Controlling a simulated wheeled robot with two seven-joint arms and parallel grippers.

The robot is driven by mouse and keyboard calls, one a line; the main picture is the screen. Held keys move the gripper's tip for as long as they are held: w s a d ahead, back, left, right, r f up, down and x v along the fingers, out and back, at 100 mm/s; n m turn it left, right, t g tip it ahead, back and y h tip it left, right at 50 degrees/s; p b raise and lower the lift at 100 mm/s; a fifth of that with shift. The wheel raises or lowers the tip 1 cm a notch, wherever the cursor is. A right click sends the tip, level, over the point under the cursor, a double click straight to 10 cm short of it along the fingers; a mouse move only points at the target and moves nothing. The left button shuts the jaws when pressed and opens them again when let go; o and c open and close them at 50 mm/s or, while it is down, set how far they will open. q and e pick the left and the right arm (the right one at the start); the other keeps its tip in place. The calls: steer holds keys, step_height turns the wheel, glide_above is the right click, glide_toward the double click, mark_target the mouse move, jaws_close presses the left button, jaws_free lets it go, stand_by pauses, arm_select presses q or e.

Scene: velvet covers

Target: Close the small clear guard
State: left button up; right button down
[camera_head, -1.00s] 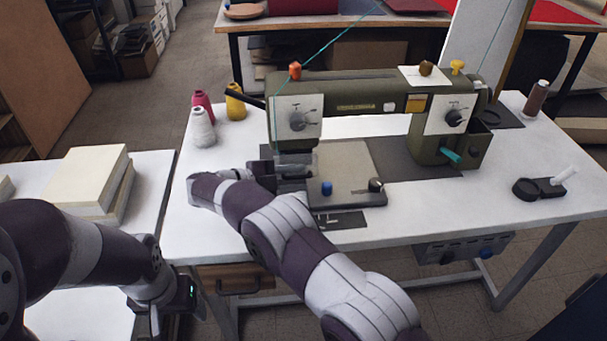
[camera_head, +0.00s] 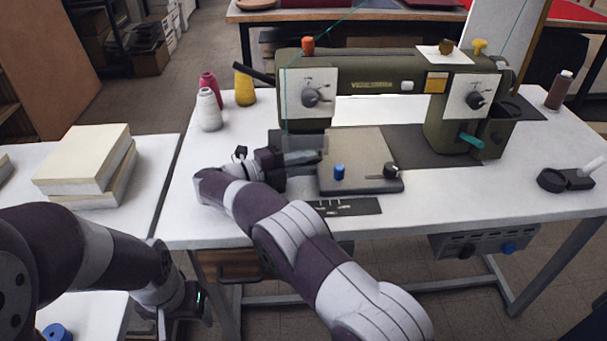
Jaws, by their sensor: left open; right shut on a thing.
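The olive-green sewing machine (camera_head: 380,83) stands on the white table. The small clear guard (camera_head: 303,146) shows as a faint see-through plate just below the machine's left head (camera_head: 311,92), by the needle area. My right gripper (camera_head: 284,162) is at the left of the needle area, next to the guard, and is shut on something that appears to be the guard. The fingertips are small and dark here, so the exact contact is hard to see. My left gripper (camera_head: 185,306) is low at the left, in front of the table and away from the machine, open and empty.
A grey plate with a blue knob (camera_head: 339,172) and a black knob lies right of my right gripper. Thread cones (camera_head: 208,110) stand at the back left. Stacked cream blocks (camera_head: 88,160) lie on the left table. A black clamp-like item (camera_head: 565,180) lies at the right.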

steer(key=c, duration=1.2)
jaws_free()
steer(key=p+v, duration=0.1)
steer(key=v, duration=0.6)
steer(key=shift+s+a, duration=0.1)
steer(key=shift+a, duration=0.1)
